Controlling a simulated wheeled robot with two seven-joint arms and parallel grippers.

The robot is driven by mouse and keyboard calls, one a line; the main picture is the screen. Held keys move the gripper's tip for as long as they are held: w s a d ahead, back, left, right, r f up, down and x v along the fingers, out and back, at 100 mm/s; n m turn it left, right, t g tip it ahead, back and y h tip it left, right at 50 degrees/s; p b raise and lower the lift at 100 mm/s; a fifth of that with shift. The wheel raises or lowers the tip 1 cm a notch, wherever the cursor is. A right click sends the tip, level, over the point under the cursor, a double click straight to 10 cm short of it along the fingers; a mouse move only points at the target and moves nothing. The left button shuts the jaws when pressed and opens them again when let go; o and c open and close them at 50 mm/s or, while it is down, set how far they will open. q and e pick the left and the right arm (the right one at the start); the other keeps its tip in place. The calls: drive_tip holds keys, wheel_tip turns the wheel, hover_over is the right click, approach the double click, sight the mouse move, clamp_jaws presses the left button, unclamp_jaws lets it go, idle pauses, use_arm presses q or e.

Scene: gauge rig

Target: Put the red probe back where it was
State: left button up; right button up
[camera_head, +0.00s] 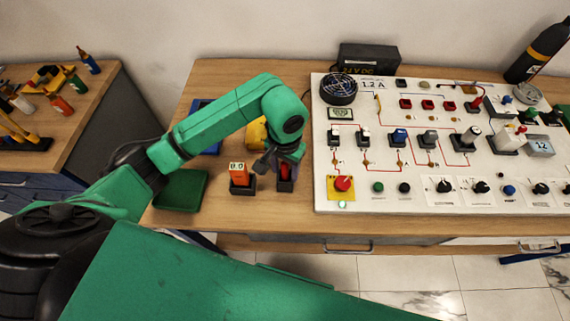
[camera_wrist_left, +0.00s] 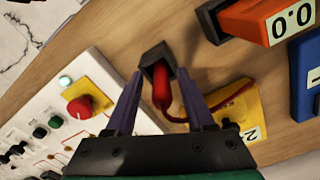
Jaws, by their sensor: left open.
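The red probe (camera_wrist_left: 161,88) stands in a small dark square holder (camera_wrist_left: 150,54), with a red lead curving off it. In the head view the probe (camera_head: 285,171) shows as a bit of red in the holder (camera_head: 285,186), partly covered by my arm. My left gripper (camera_wrist_left: 160,75) is open, with one finger on each side of the probe. A gap shows between the fingers and the probe. In the head view the left gripper (camera_head: 284,158) is over the holder. My right gripper is not in view.
The orange meter (camera_head: 239,173) reading 0.0 stands in a dark holder left of the probe. A yellow device (camera_head: 256,133) is behind my arm, and a green tray (camera_head: 181,190) lies at left. The white gauge panel (camera_head: 385,182) with its red emergency button (camera_head: 343,184) is close at right.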

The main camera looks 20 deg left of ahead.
use_arm(q)
wheel_tip(320, 180, up, 8)
drive_tip(key=b, duration=0.3)
drive_tip(key=shift+w+f, duration=0.1)
drive_tip(key=shift+f, duration=0.1)
wheel_tip(320, 180, up, 5)
drive_tip(key=shift+f, duration=0.15)
